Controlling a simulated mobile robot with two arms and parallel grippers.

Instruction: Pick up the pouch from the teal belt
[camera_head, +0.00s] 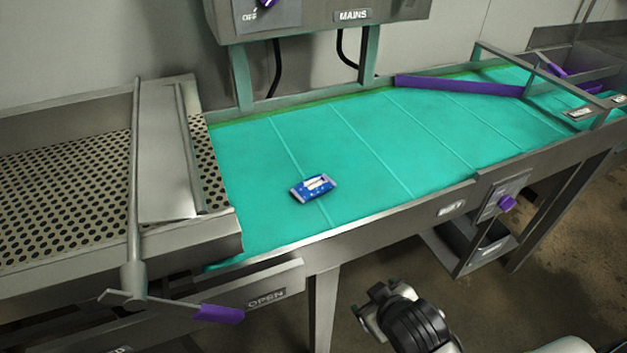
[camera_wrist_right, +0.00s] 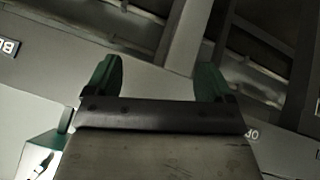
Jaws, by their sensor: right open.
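A small blue and white pouch (camera_head: 313,187) lies flat on the teal belt (camera_head: 390,140), towards its left end and the near side. Nothing touches it but the belt. My right gripper (camera_head: 368,301) is low in front of the belt's near side rail, below and to the right of the pouch, and apart from it. In the right wrist view, the right gripper (camera_wrist_right: 156,82) has its two green fingers spread with nothing between them. The pouch does not show in that view. My left gripper is not in view.
A perforated metal tray (camera_head: 60,180) with a long lever adjoins the belt's left end. A purple guide bar (camera_head: 460,86) crosses the belt's far right. A MAINS control box (camera_head: 318,18) stands behind. The near side rail (camera_head: 390,222) edges the belt. The belt around the pouch is clear.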

